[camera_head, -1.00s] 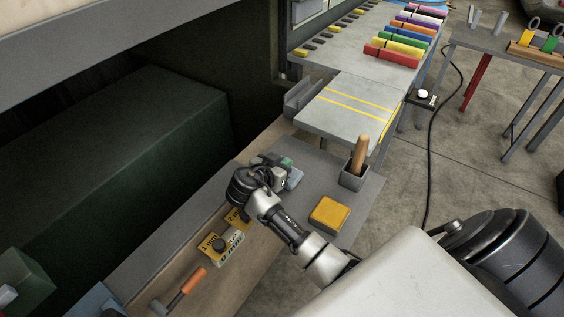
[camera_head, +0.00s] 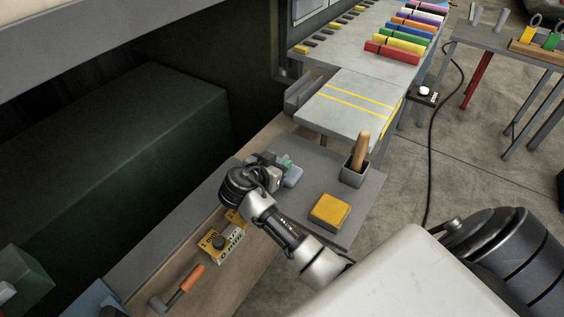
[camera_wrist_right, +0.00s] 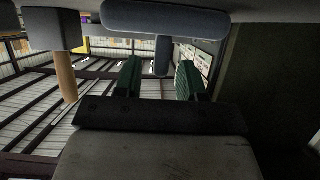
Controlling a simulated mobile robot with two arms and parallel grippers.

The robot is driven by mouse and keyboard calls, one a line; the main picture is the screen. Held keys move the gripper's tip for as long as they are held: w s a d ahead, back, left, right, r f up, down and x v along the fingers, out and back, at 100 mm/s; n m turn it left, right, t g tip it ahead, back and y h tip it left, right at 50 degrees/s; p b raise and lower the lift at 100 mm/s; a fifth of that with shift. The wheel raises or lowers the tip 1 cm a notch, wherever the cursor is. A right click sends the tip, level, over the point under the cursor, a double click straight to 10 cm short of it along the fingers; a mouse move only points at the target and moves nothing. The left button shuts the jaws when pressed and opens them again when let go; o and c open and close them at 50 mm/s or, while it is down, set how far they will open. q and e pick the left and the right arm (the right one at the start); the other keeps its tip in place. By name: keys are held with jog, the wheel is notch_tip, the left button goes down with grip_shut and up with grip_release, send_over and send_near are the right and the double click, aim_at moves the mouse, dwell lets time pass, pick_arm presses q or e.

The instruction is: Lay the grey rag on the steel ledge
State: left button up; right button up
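A blue-grey folded piece, which looks like the grey rag (camera_head: 292,176), lies on the grey mat beside my right gripper (camera_head: 277,167), partly hidden by it. In the right wrist view the rag (camera_wrist_right: 165,18) shows upside down, with a narrow raised part between the two green fingertips. My right gripper (camera_wrist_right: 159,78) is open there, with gaps on both sides of that part. A long grey strip, likely the steel ledge (camera_head: 165,238), runs along the left of the wooden bench; its top is bare where it shows. My left gripper is not in view.
Yellow labelled blocks (camera_head: 217,243) and an orange-handled hammer (camera_head: 183,286) lie on the wooden bench. A dark green box (camera_head: 110,150) fills the left.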

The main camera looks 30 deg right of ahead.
jog(key=b+v, duration=0.2)
jog(key=v, duration=0.6)
jog(key=shift+s+a, duration=0.1)
jog(key=shift+a, duration=0.25)
jog(key=shift+s+a+r, duration=0.25)
jog(key=shift+a+r, duration=0.1)
jog(key=shift+a, duration=0.15)
